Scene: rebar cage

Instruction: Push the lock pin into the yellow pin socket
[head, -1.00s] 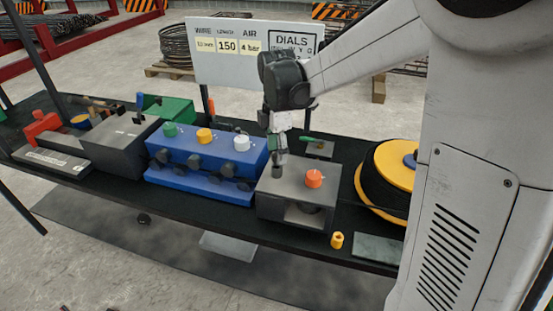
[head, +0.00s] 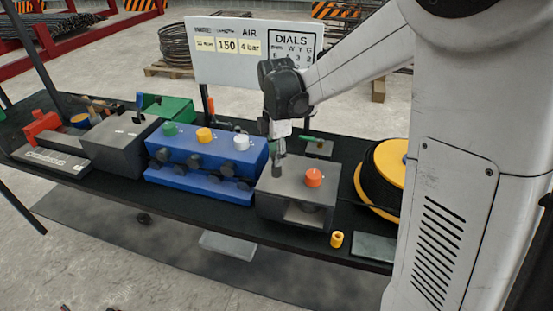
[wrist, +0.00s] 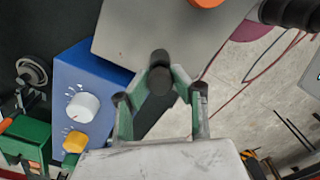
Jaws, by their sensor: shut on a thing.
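My gripper (head: 278,146) is above the left part of a grey box (head: 290,208) with an orange knob (head: 314,178) on top. In the wrist view, its green fingers (wrist: 160,76) are closed on a dark cylinder (wrist: 160,80), which looks like the lock pin. In the head view the dark pin (head: 278,166) points down over the box's top; I cannot tell if it touches. A small yellow cylinder (head: 337,240), possibly the yellow pin socket, stands on the table front right of the box. No hole is visible under the pin.
A blue valve block (head: 205,165) with green, yellow and white knobs stands left of the grey box. A yellow-and-black reel (head: 385,180) is to the right. A grey plate (head: 374,247) lies at the front right. A sign board (head: 225,65) rises behind.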

